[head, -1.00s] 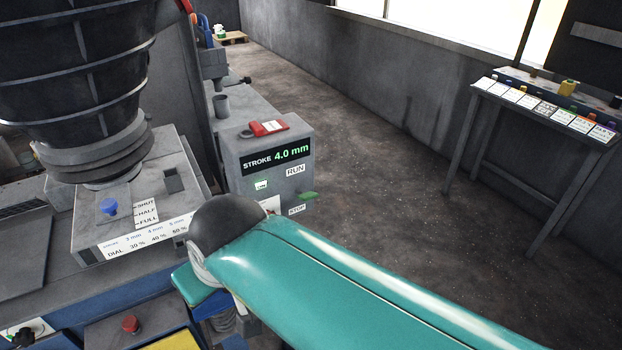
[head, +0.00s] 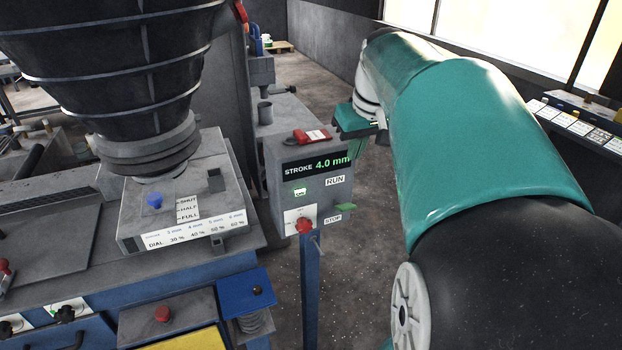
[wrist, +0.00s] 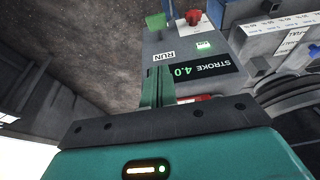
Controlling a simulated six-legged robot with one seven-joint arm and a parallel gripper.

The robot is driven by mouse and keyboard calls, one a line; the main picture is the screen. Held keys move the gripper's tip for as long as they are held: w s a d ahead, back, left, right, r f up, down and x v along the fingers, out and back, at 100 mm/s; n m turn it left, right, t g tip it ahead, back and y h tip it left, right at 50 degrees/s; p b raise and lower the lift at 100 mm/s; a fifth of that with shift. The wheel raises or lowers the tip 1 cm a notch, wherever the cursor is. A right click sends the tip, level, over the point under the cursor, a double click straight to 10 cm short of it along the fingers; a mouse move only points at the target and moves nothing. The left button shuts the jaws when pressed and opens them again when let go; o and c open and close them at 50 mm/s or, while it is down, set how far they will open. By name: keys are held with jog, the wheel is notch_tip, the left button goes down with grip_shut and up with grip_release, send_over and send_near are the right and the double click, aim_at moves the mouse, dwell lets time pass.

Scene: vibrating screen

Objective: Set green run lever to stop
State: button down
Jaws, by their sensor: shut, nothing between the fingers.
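The grey control box (head: 278,165) bears a display reading STROKE 4.0 mm, a RUN label (head: 335,180) and, below it, a STOP label (head: 333,219). The green run lever (head: 346,207) sticks out at the box's right side, just above the STOP label and well below RUN. In the wrist view, turned upside down, the green lever (wrist: 155,21) shows beyond the RUN label (wrist: 164,57). My gripper (head: 357,150) is right of the display, above the lever and apart from it. Its green fingers (wrist: 158,88) are shut and empty; they partly overlap the box in the wrist view.
A red knob (head: 304,226) sits on the box's front. A red device (head: 312,135) lies on its top. The feeder hopper (head: 110,60) and a blue knob (head: 155,201) are at left. A table with cards (head: 580,128) stands at right, partly behind my arm. Floor between is clear.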

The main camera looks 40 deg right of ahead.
jog(key=shift+d, duration=0.1)
send_over(345, 204)
notch_tip(345, 204, down, 9)
jog(key=shift+f, duration=0.1)
jog(key=f, duration=0.2)
jog(key=s+f, duration=0.1)
jog(key=shift+s+a, duration=0.1)
jog(key=shift+a, duration=0.2)
jog(key=shift+f, duration=0.45)
jog(key=shift+s, duration=0.1)
